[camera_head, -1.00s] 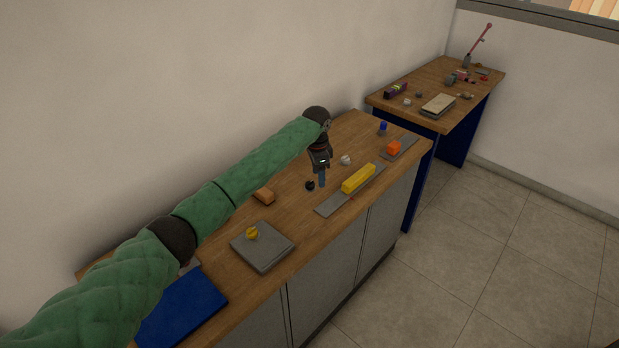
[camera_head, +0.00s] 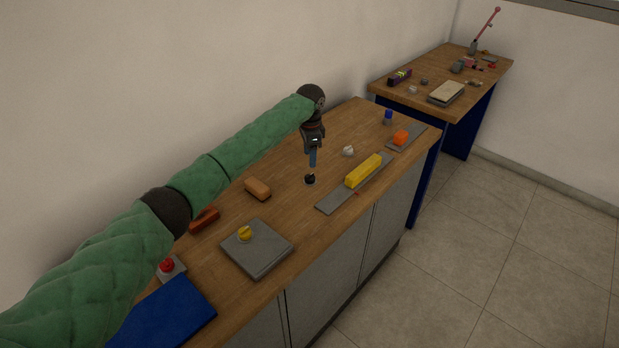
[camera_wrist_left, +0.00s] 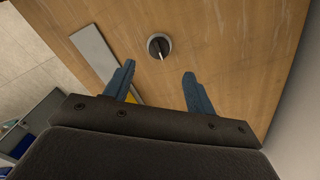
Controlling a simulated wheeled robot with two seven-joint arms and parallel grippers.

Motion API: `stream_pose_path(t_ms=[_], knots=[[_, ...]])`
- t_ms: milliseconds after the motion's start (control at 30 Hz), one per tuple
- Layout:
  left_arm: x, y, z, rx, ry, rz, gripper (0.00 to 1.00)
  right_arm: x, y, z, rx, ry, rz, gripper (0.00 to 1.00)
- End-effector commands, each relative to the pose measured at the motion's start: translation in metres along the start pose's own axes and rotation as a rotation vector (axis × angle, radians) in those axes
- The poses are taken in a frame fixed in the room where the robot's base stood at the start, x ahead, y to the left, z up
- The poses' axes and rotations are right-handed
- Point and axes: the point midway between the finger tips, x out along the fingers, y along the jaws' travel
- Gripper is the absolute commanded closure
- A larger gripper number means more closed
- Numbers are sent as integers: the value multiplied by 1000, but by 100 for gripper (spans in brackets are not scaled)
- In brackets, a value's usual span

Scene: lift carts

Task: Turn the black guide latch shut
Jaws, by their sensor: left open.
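The black guide latch (camera_head: 310,180) is a small round black knob on the wooden bench top. In the left wrist view the latch (camera_wrist_left: 159,46) shows a pale line across its face and lies beyond the fingertips, between their directions. My left gripper (camera_head: 312,165) points down just above the latch in the head view. In the left wrist view its two blue fingers (camera_wrist_left: 157,78) are spread apart with nothing between them. My right gripper is in neither view.
A yellow block (camera_head: 363,170) sits on a grey strip (camera_head: 332,202) to the right. A white knob (camera_head: 348,151) stands close by. A second table (camera_head: 400,101) stands behind.

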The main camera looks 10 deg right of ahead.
Motion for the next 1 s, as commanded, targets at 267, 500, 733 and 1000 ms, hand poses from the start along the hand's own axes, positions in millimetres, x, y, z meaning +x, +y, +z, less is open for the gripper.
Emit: stream_pose_path(t_ms=[267, 500, 733, 1000], knots=[[13, 0, 0, 0, -1, 1, 44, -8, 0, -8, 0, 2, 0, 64], [42, 0, 0, -1, -1, 2, 44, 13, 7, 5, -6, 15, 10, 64], [70, 0, 0, -1, -1, 1, 44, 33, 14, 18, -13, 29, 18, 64], [84, 0, 0, 0, 0, 0, 44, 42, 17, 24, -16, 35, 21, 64]])
